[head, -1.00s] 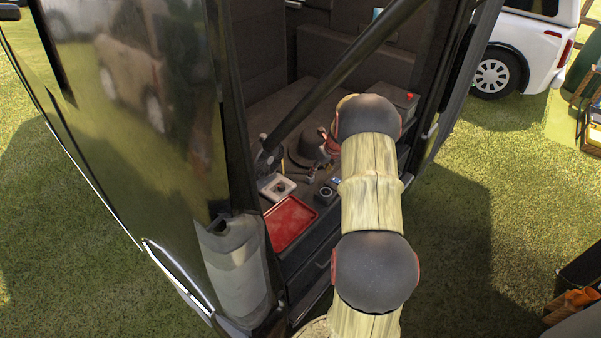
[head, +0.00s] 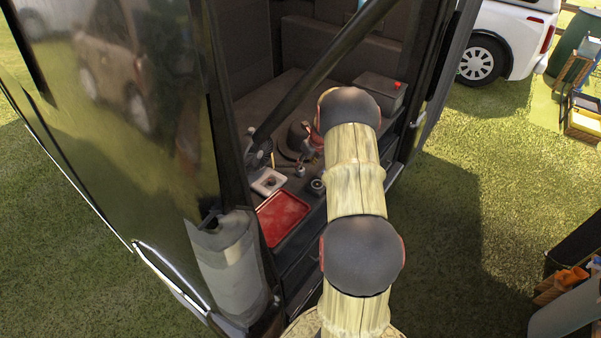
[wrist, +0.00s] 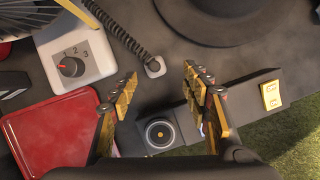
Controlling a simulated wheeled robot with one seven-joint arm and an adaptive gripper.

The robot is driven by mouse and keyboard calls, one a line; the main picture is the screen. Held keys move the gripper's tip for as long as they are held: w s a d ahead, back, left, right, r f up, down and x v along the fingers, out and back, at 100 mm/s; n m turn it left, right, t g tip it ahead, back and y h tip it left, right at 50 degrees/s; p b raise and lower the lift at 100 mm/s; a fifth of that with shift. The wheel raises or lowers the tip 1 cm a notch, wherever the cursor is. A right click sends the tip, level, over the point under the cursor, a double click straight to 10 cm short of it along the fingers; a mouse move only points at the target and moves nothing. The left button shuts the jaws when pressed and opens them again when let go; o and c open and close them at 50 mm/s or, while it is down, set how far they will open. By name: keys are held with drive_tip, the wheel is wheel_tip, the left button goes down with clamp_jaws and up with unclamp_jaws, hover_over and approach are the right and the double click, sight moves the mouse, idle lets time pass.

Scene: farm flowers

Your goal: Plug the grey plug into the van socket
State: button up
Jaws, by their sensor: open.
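The grey plug (wrist: 154,66) sits at the end of a dark coiled cable (wrist: 115,30) on the van's dark floor in the wrist view. My gripper (wrist: 160,73) is open above it, with one fingertip on either side of the plug in the picture. I cannot tell the height gap. A dark block with a round, ringed opening (wrist: 160,132), which looks like the van socket, lies below the plug in the wrist view. It also shows in the head view (head: 318,186). My arm and wrist hide part of the area in the head view.
A white box with a numbered dial (wrist: 75,62) and a red tray (wrist: 60,140) lie left of the plug. A dark hat-like round thing (wrist: 215,12) is above it. A block with a gold plate (wrist: 270,95) is at right, near the floor's edge. A van door strut (head: 320,75) crosses above.

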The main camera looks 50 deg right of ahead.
sight(301, 169)
drive_tip(key=b+x, duration=0.2)
drive_tip(key=x, duration=0.1)
drive_tip(key=b+x, duration=0.1)
drive_tip(key=x, duration=0.1)
drive_tip(key=shift+w+a+f, duration=0.1)
drive_tip(key=shift+w+a, duration=0.2)
drive_tip(key=shift+w, duration=0.1)
drive_tip(key=c, duration=1.1)
drive_tip(key=shift+c, duration=0.3)
